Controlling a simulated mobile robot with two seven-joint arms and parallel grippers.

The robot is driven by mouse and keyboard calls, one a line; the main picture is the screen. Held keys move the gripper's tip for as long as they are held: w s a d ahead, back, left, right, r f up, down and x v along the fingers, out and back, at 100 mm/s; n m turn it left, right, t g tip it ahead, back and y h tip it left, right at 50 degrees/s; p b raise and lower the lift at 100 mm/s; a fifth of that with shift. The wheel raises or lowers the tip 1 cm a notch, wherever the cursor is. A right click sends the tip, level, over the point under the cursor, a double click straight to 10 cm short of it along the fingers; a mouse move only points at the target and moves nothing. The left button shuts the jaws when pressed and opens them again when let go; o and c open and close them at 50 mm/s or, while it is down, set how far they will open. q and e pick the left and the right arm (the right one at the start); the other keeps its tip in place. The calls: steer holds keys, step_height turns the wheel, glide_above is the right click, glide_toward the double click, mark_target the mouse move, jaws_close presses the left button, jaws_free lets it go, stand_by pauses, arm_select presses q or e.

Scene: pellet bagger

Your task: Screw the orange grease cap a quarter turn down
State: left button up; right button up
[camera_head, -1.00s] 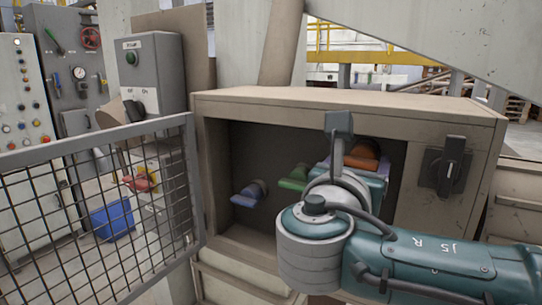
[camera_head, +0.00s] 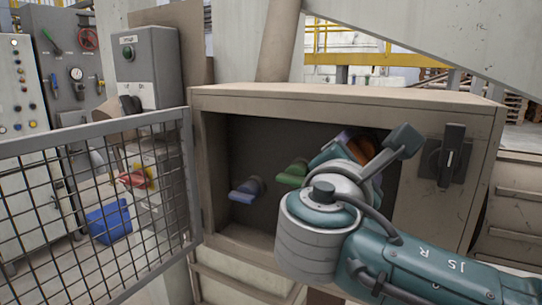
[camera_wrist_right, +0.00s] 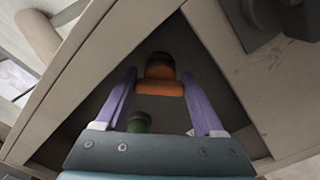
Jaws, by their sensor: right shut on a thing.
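The orange grease cap (camera_head: 362,146) sits inside the open cabinet, at the right end of a row of coloured caps. It is partly hidden behind my right wrist in the head view. In the right wrist view the orange cap (camera_wrist_right: 160,80) lies between the two purple fingers of my right gripper (camera_wrist_right: 160,84). The gripper is shut on its wide bar, and the wrist is rolled to a tilt. The cap's seat is hidden. My left gripper is in neither view.
A green cap (camera_head: 292,174) and a blue cap (camera_head: 247,189) stand left of the orange one. The cabinet (camera_head: 330,98) frames the opening closely. A black rotary switch (camera_head: 450,155) is on its right front. A mesh panel (camera_head: 95,130) stands at left.

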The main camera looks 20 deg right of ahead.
steer(key=m+b, duration=0.1)
steer(key=m, duration=0.1)
steer(key=m+b, duration=0.1)
steer(key=m, duration=0.1)
steer(key=shift+f+m+b, duration=0.2)
steer(key=shift+m+b, duration=0.1)
steer(key=shift+r+m+b, duration=0.1)
steer(key=shift+m+b, duration=1.25)
steer(key=shift+m, duration=0.55)
steer(key=o, duration=1.4)
steer(key=shift+r, duration=0.1)
